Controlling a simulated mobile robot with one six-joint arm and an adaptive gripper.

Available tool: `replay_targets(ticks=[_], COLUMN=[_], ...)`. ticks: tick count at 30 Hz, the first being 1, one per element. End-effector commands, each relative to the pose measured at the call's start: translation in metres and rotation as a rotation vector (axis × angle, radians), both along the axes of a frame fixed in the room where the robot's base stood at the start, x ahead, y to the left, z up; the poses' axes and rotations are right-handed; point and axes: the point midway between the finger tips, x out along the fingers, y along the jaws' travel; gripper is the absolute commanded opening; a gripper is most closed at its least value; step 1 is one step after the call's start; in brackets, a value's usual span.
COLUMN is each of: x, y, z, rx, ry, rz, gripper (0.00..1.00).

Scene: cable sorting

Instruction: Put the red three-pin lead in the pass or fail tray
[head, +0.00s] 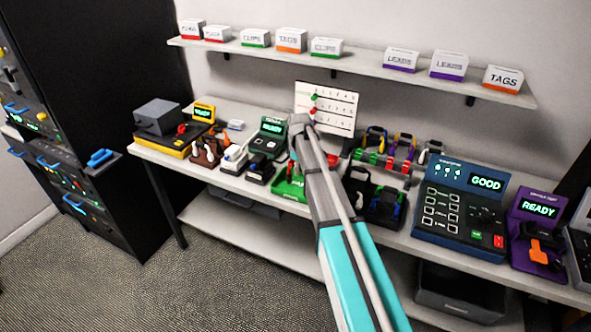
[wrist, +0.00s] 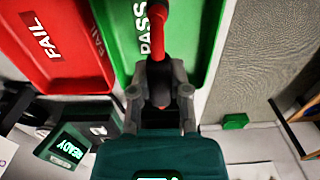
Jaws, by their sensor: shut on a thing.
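My gripper (wrist: 160,95) is shut on the red three-pin lead (wrist: 160,30) in the wrist view. The lead's red body runs up from between the fingers, over the green PASS tray (wrist: 197,60). I cannot tell whether it touches the tray floor; its pins are not clear. The red FAIL tray (wrist: 80,72) lies beside the green tray, to its left in the wrist view. In the head view the green tray (head: 288,190) shows on the bench beside my arm, which hides most of my gripper and the lead.
A blue tester (head: 462,210) reads GOOD; a purple tester (head: 539,235) to its right reads READY. Leads stand in racks (head: 385,155) right of my arm. More testers stand left. A shelf (head: 350,64) with labelled boxes runs above the bench (head: 190,168).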

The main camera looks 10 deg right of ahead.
Motion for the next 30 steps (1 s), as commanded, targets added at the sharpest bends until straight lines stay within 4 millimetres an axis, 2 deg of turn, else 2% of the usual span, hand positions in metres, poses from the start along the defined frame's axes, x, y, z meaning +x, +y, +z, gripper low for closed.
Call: replay_targets(ticks=[30], x=[0.0], y=[0.0006], z=[-0.0059], rx=[0.0], ry=[0.0], rz=[0.0], gripper=[0.0])
